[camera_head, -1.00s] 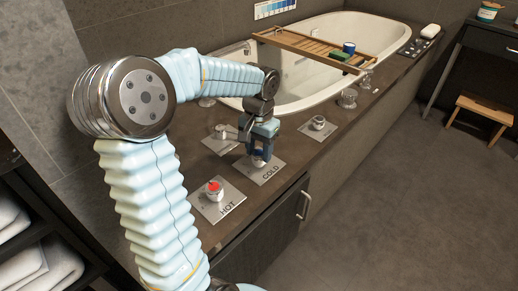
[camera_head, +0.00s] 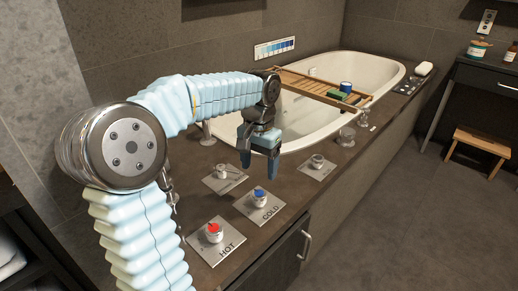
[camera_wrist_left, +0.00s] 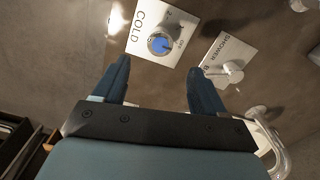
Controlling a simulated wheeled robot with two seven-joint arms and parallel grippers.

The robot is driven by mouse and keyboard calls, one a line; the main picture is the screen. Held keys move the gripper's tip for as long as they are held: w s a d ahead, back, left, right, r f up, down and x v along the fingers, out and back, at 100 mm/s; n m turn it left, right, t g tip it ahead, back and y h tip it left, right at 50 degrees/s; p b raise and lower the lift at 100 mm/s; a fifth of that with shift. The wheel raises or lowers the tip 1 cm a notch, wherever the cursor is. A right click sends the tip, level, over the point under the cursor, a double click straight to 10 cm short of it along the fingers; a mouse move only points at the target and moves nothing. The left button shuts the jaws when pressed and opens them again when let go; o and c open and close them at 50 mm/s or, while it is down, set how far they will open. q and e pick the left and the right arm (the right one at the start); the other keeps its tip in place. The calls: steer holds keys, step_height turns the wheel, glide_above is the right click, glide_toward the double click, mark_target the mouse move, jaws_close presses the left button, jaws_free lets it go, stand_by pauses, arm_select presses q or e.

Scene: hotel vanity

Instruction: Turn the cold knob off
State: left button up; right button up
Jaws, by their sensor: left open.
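The cold knob (camera_head: 259,196) has a blue cap and sits on a square metal plate (camera_head: 270,211) marked COLD on the dark tub deck. In the left wrist view, the knob's blue face (camera_wrist_left: 158,43) shows beyond and between my fingertips, with small lettering on the plate beside it. I cannot tell the knob's exact setting. My left gripper (camera_head: 259,170) is open and empty, pointing down, apart from the knob and above it. Its two fingers also show spread in the left wrist view (camera_wrist_left: 160,80). My right gripper is out of view.
The red-capped hot knob (camera_head: 213,231) stands nearer, on its own plate. A shower plate with a lever (camera_head: 223,177) is behind, and another knob (camera_head: 317,162) is to the right. The white bathtub (camera_head: 380,65) carries a wooden tray (camera_head: 300,83). Glassware (camera_head: 346,136) stands on the deck.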

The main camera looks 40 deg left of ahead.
arm_select(q)
step_height(320, 180, up, 5)
steer(key=shift+f, duration=0.1)
stand_by(0.6)
